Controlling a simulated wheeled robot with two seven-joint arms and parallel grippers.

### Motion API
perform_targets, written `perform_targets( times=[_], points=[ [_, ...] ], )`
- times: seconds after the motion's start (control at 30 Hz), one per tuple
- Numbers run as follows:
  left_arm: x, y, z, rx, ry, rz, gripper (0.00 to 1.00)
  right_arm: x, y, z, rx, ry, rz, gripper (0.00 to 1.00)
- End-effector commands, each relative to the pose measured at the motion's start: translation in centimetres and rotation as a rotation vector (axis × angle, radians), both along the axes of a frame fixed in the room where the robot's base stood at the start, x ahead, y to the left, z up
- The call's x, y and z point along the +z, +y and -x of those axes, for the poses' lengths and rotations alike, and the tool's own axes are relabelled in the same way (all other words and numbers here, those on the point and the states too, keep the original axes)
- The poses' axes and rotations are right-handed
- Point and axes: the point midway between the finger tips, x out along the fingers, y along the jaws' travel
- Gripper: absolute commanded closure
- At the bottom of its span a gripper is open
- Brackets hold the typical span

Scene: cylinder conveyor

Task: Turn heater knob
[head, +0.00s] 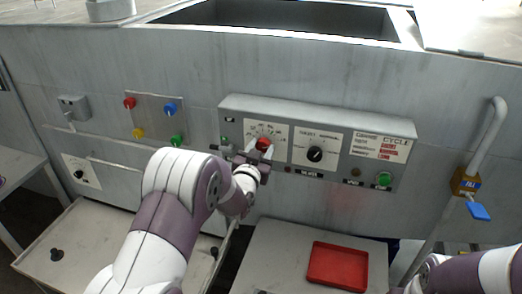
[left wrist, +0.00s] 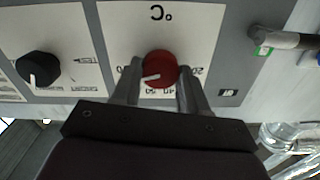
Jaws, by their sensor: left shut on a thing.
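The heater knob is a red round knob (head: 263,144) with a white pointer mark, on a white temperature dial of the grey control panel (head: 230,102). It also shows in the left wrist view (left wrist: 160,69), under a "°C" mark, with its white line pointing left and slightly down. My left gripper (head: 257,151) is at the dial, its two fingers on either side of the red knob, shut on it. The left wrist view shows the fingers (left wrist: 158,80) flanking the knob. My right arm enters at the lower right of the head view, its gripper out of sight.
A black knob (head: 315,154) on its own dial is just right of the red one. A green button (head: 383,179) sits further right. A red tray (head: 337,266) lies on the table below. A blue-handled valve (head: 479,211) is at the far right.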

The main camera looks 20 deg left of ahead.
Motion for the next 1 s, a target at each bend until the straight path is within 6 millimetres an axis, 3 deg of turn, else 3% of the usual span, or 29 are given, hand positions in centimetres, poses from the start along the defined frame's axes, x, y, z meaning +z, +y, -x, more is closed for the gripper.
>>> perform_targets(
  times=[0.27,0.6,1.0],
  points=[
    [-0.4,0.0,0.0,0.0,0.001,0.137,0.87,-2.4,0.0,0.0,0.0,0.0,0.0,0.57],
    [-0.4,0.1,0.0,-0.001,0.01,0.428,0.87,-6.1,0.0,0.0,0.0,0.0,0.0,0.57],
    [-0.2,0.2,0.0,0.001,0.021,0.694,0.87,-8.8,0.0,0.0,0.0,0.0,0.0,0.57]
  ],
)
